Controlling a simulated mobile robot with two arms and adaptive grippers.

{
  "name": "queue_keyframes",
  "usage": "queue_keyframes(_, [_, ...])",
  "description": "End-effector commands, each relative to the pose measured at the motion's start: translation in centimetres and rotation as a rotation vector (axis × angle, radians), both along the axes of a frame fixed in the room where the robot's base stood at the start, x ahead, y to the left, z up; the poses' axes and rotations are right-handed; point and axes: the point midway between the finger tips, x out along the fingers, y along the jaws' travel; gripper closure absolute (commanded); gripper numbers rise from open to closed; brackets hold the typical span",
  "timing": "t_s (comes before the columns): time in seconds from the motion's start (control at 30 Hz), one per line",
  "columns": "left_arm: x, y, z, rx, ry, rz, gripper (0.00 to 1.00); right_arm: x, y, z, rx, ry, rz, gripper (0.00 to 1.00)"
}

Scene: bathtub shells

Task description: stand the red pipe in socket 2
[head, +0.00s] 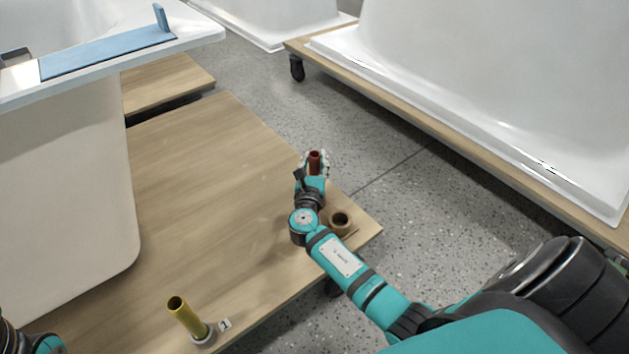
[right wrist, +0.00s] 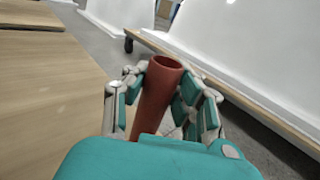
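The red pipe (head: 315,160) is between the fingers of my right gripper (head: 313,167), which is shut on it. In the right wrist view, the pipe (right wrist: 157,95) shows its open round end and leans slightly between the two fingers. My right gripper is beyond a brown round socket (head: 341,222), which stands near the right corner of the wooden platform and looks empty. Its number does not show, so I cannot confirm that it is socket 2. Part of my left arm shows at the lower left; its gripper is out of view.
A yellow pipe (head: 187,317) stands tilted in a grey socket labelled 1 (head: 203,336) at the platform's front edge. A white tub (head: 60,180) stands on the wooden platform (head: 205,180) at left. Another tub (head: 500,90) on a wheeled dolly is across the grey floor.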

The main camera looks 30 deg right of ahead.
Motion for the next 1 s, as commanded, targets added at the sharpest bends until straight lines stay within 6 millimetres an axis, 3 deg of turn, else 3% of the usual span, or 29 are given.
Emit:
queue_keyframes(0.03, [-0.01, -0.01, 0.0, 0.0, 0.0, 0.0, 0.6, -0.01, 0.02, -0.02, 0.0, 0.0, 0.0, 0.88])
queue_keyframes(0.13, [-0.01, -0.01, 0.0, 0.0, 0.0, 0.0, 0.6, -0.02, 0.03, -0.03, 0.0, 0.0, 0.0, 1.0])
queue_keyframes(1.0, [-0.01, 0.0, -0.01, 0.0, -0.001, 0.0, 0.6, -0.02, 0.06, -0.05, 0.001, 0.001, 0.001, 1.0])
